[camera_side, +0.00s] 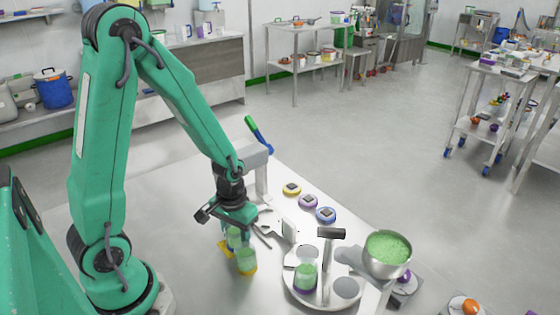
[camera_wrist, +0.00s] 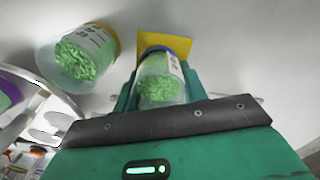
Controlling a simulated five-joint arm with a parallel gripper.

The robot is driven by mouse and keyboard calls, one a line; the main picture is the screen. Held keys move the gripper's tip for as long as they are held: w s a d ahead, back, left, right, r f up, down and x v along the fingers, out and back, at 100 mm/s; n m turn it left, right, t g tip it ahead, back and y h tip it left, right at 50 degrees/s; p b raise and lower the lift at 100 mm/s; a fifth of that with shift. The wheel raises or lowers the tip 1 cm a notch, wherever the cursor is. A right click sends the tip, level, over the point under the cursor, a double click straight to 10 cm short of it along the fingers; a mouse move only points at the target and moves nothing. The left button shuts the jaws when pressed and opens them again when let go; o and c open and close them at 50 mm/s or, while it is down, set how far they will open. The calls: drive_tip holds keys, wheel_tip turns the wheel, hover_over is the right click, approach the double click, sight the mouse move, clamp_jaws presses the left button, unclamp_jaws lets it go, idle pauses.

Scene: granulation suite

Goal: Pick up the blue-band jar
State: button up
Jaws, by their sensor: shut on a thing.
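The blue-band jar (camera_wrist: 158,84) is a clear jar of green granules with a white label and a blue band at its far end in the wrist view. My gripper (camera_wrist: 155,85) is shut on it, with a finger on each side. In the side view my gripper (camera_side: 236,226) points down around the jar (camera_side: 233,240), which is partly hidden by the fingers and a nearer jar. A yellow square pad (camera_wrist: 178,44) lies behind the jar's banded end. I cannot tell whether the jar touches the pad.
A yellow-band jar (camera_side: 247,262) stands close beside the held jar; it also shows in the wrist view (camera_wrist: 82,58). A purple-band jar (camera_side: 305,277) is on a round turntable (camera_side: 322,297) at right. A funnel of granules (camera_side: 388,250) and several coloured lids (camera_side: 308,201) are nearby.

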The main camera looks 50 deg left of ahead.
drive_tip(key=shift+r, duration=0.15)
wheel_tip(320, 180, up, 10)
idle(0.9)
idle(0.5)
